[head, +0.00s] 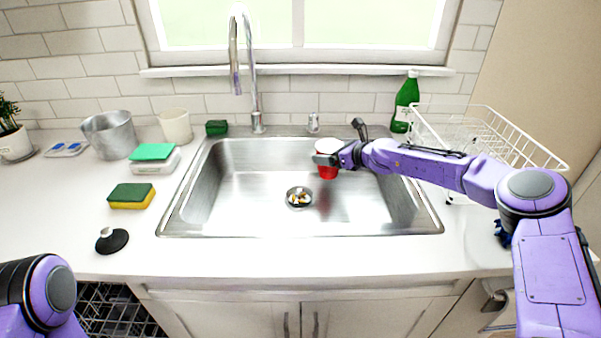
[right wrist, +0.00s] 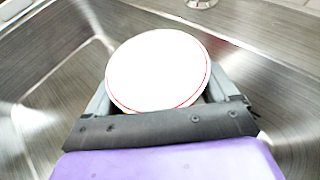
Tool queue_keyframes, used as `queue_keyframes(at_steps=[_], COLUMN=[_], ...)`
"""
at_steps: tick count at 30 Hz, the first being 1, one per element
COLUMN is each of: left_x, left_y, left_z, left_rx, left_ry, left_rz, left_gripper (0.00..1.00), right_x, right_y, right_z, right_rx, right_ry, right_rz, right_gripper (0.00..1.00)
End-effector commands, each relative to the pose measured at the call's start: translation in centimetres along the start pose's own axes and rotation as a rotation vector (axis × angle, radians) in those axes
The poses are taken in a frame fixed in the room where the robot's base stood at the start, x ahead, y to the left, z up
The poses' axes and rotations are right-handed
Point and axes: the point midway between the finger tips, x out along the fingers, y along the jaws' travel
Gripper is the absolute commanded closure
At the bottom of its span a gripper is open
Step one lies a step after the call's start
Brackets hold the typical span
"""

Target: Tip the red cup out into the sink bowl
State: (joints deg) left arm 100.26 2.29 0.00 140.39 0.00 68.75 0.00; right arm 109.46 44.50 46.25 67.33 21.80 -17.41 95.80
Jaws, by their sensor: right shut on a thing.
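The red cup (head: 328,172) is held above the right part of the sink bowl (head: 245,190). Its red side shows below my right gripper (head: 324,159) and a white part shows above it. The right gripper is shut on the cup. Whether anything is inside the cup cannot be told. My left gripper is out of view.
Small pale and brown bits lie at the drain (head: 299,197). The faucet (head: 254,75) stands behind the sink. A white dish rack (head: 510,135) and green bottle (head: 406,100) are at right. Sponges (head: 131,196), a metal bucket (head: 108,135) and a black stopper (head: 112,240) are at left.

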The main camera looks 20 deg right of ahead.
Motion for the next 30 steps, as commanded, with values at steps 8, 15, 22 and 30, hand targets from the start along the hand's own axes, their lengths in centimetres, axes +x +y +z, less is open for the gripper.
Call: queue_keyframes(at_steps=[8,15,22,30], left_x=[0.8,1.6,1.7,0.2], left_y=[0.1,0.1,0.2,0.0], left_z=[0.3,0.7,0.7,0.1], left_rx=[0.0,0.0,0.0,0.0], left_ry=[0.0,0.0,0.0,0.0], left_rz=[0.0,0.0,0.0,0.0], left_gripper=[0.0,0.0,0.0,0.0], right_x=[-0.5,-0.8,-1.1,-2.1], right_y=[0.7,1.8,3.2,4.9], right_z=[0.3,0.9,1.8,4.1], right_rx=[-0.093,-0.233,-0.372,-0.535], right_ry=[-0.003,-0.004,-0.003,-0.004], right_rz=[-0.041,-0.098,-0.154,-0.22], right_gripper=[0.46,0.46,0.46,0.46])
